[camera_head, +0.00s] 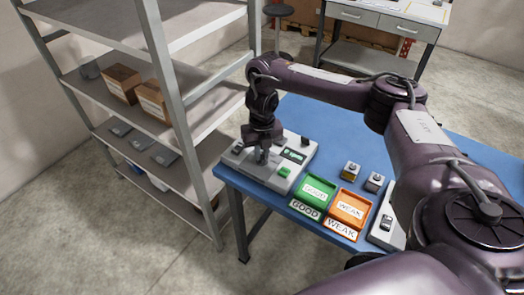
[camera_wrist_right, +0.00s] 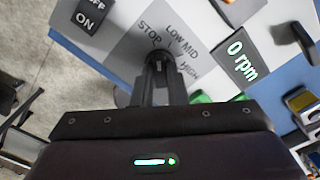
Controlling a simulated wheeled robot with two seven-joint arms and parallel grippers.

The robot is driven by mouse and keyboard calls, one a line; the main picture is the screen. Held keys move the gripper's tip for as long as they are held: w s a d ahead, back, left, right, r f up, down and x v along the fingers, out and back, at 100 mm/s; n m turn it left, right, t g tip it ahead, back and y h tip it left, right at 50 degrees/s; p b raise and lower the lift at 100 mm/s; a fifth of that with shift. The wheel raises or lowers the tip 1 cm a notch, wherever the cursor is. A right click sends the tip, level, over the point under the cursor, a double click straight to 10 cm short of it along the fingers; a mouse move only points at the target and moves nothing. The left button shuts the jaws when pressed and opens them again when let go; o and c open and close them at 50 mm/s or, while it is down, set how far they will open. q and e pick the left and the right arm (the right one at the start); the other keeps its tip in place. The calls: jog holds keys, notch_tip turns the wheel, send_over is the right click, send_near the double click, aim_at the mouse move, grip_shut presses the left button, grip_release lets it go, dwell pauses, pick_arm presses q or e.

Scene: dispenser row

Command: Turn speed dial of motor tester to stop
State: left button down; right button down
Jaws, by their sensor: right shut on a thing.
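The motor tester (camera_head: 300,170) is a light grey box with a sloped panel on the left end of the blue table. My right gripper (camera_head: 262,157) points down onto it. In the right wrist view the gripper (camera_wrist_right: 160,65) is shut on the dark speed dial (camera_wrist_right: 158,55), which the fingers mostly cover. The labels STOP, LOW, MID and HIGH fan out around the dial. Its pointer is too hidden to tell its setting. The display (camera_wrist_right: 242,61) reads 0 rpm. The OFF/ON switch (camera_wrist_right: 92,14) is at upper left. My left gripper is not in view.
A green GOOD tray (camera_head: 318,188) and an orange WEAK tray (camera_head: 350,208) lie right of the tester. Two small motor-like blocks (camera_head: 350,170) stand behind them. A metal shelf (camera_head: 200,110) with boxes stands close on the left. The table's back is clear.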

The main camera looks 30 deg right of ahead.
aim_at(262, 156)
jog(key=shift+n, duration=1)
jog(key=c, duration=1.4)
grip_release()
jog(key=shift+c, duration=0.2)
jog(key=shift+r, duration=0.1)
notch_tip(262, 156, up, 8)
jog(key=p, duration=0.2)
jog(key=shift+f+p, duration=0.2)
jog(key=shift+p, duration=0.1)
